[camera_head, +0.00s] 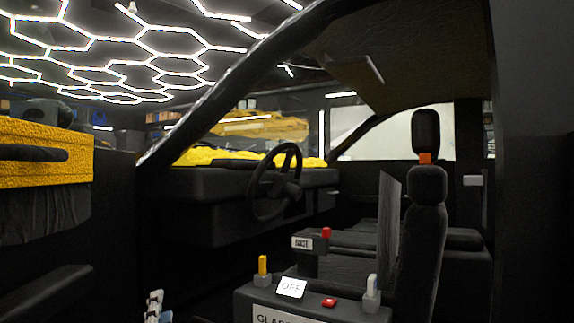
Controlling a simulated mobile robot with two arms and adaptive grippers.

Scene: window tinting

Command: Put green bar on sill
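No green bar shows in the head view. I cannot tell which surface is the sill; the dark car door opening frames the cabin.
A dark box (300,299) with a yellow lever, an "OFF" label and a red button stands at the bottom. Behind it are a small box with a red knob (326,232), a black seat (424,215) and a steering wheel (275,182). A yellow-topped door panel (45,180) is at left.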

